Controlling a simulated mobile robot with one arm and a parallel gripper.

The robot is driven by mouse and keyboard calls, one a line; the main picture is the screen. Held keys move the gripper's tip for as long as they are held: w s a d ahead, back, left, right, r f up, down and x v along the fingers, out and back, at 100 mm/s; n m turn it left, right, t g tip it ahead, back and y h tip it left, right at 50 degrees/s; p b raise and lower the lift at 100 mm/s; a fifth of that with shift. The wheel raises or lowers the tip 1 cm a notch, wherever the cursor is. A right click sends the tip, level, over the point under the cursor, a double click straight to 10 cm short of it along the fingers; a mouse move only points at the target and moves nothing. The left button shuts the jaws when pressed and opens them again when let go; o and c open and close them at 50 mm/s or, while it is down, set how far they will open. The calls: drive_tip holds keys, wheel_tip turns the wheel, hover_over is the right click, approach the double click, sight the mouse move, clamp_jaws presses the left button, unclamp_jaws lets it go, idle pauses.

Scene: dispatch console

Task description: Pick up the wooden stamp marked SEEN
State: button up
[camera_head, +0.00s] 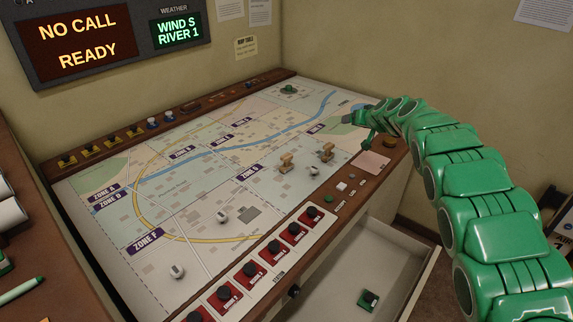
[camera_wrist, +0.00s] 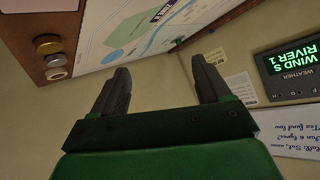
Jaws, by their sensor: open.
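Two small wooden stamps stand on the map table in the head view, a left one (camera_head: 287,161) and a right one (camera_head: 327,152). Their markings are too small to read, so I cannot tell which says SEEN. My gripper (camera_wrist: 162,66) is open, with nothing between its two dark fingers in the wrist view. In the head view my green arm reaches from the right over the table's far right corner, beyond and to the right of both stamps. No stamp shows in the wrist view.
The map table (camera_head: 190,213) carries small white pieces and a row of red switches (camera_head: 273,250) along its front. A pale pink pad (camera_head: 371,162) lies near the right edge. An open drawer (camera_head: 410,270) holds a small dark-green object (camera_head: 368,299). A lit display (camera_head: 80,40) hangs behind.

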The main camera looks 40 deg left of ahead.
sight(283, 156)
drive_tip(key=s+a+f+n+g+y, duration=0.1)
drive_tip(key=s+a+f+n, duration=0.1)
drive_tip(key=s+a+f, duration=0.1)
drive_tip(key=s+a+f+n+g+y, duration=0.1)
drive_tip(key=s+a+f+n, duration=0.1)
drive_tip(key=s+a+f, duration=0.2)
drive_tip(key=s+a+f+n+g+y, duration=0.1)
drive_tip(key=s+a+f+n, duration=0.1)
drive_tip(key=a, duration=0.4)
drive_tip(key=shift+s+a+f+g+y, duration=0.1)
drive_tip(key=shift+s+f+g+y, duration=0.1)
drive_tip(key=shift+s+f, duration=0.3)
drive_tip(key=shift+s+a+f+g+y, duration=0.1)
drive_tip(key=shift+s+f+g+y, duration=0.15)
drive_tip(key=shift+s, duration=0.3)
drive_tip(key=s+n, duration=0.1)
drive_tip(key=s+n+g, duration=0.1)
drive_tip(key=s, duration=0.3)
drive_tip(key=shift+d+f+n, duration=0.15)
drive_tip(key=shift+f+n, duration=0.25)
drive_tip(key=shift+s+d+f+n+g, duration=0.25)
drive_tip(key=shift+s+d+f+n, duration=0.05)
drive_tip(key=shift+d+f, duration=0.05)
drive_tip(key=shift+s+a+f, duration=0.1)
drive_tip(key=shift+a+f, duration=0.15)
drive_tip(key=shift+a, duration=0.3)
drive_tip(key=shift+a+f, duration=0.3)
drive_tip(key=shift+a, duration=0.35)
drive_tip(key=shift+a, duration=0.1)
drive_tip(key=shift+x, duration=2.45)
